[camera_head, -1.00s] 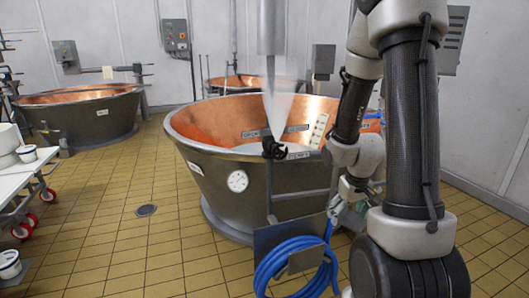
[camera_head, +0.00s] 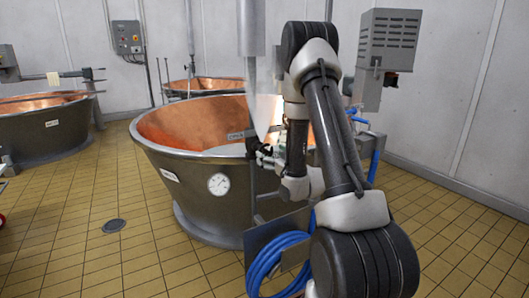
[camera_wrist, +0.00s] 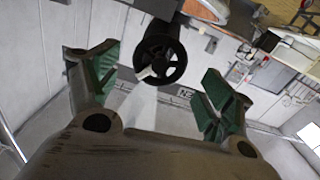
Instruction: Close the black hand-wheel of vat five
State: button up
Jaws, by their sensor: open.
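The black hand-wheel (camera_wrist: 160,60) shows in the wrist view, ahead of my gripper and between its two fingers. My gripper (camera_wrist: 153,88) is open, with green pads on its fingers, and nothing is between the pads. The wheel appears apart from the fingers, on a dark valve body. In the head view the black hand-wheel (camera_head: 254,145) sits at the rim of the copper vat (camera_head: 190,130), below a vertical pipe. My arm reaches in from the right and partly hides it there. A translucent white stream runs below the pipe.
A coiled blue hose (camera_head: 278,265) hangs on a grey plate in front of the vat. A grey box (camera_head: 388,50) is at the right wall. Another copper vat (camera_head: 40,125) stands at the left. The tiled floor (camera_head: 110,190) between is clear, with a drain.

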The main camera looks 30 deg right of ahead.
aim_at(267, 151)
jog(key=shift+w, duration=2.35)
